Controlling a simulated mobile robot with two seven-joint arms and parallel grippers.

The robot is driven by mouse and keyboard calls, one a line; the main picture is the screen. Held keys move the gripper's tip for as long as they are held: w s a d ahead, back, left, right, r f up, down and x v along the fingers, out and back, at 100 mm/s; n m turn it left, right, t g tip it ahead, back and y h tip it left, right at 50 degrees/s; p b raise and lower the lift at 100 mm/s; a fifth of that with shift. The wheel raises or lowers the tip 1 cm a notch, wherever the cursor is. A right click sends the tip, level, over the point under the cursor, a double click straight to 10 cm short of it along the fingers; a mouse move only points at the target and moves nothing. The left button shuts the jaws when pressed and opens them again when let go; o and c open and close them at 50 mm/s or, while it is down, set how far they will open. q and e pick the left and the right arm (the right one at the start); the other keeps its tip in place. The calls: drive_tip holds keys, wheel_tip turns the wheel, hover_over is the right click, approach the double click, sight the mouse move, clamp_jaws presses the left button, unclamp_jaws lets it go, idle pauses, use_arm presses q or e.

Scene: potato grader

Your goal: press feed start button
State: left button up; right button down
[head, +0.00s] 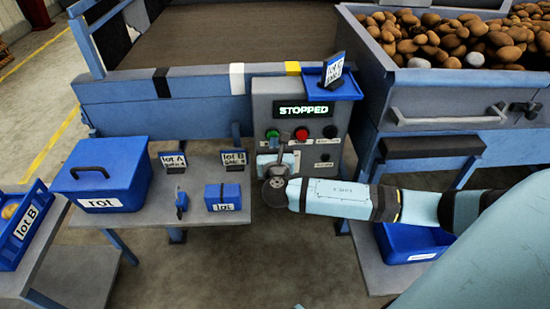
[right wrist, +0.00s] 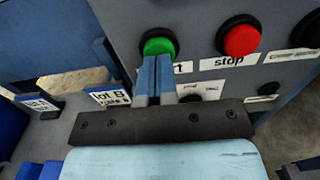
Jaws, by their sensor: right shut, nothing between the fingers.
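The green start button (head: 272,133) is at the left of the button row, beside the red stop button (head: 301,134). In the right wrist view the green button (right wrist: 158,41) and the red button (right wrist: 239,38) show large. My right gripper (right wrist: 157,60) is shut and empty. Its fingertips overlap the lower edge of the green button in that view; I cannot tell whether they touch. The label under the green button is partly hidden. My left gripper is out of view.
A table left of the panel holds a blue rot box (head: 118,170), lot signs (head: 174,160) and a small blue box (head: 223,197). A blue tray (head: 347,88) with a lot card sits on the panel top. A potato bin (head: 440,95) stands at the right.

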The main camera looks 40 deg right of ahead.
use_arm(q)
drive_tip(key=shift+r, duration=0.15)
use_arm(e)
drive_tip(key=shift+w+d, duration=0.2)
drive_tip(key=shift+w, duration=0.15)
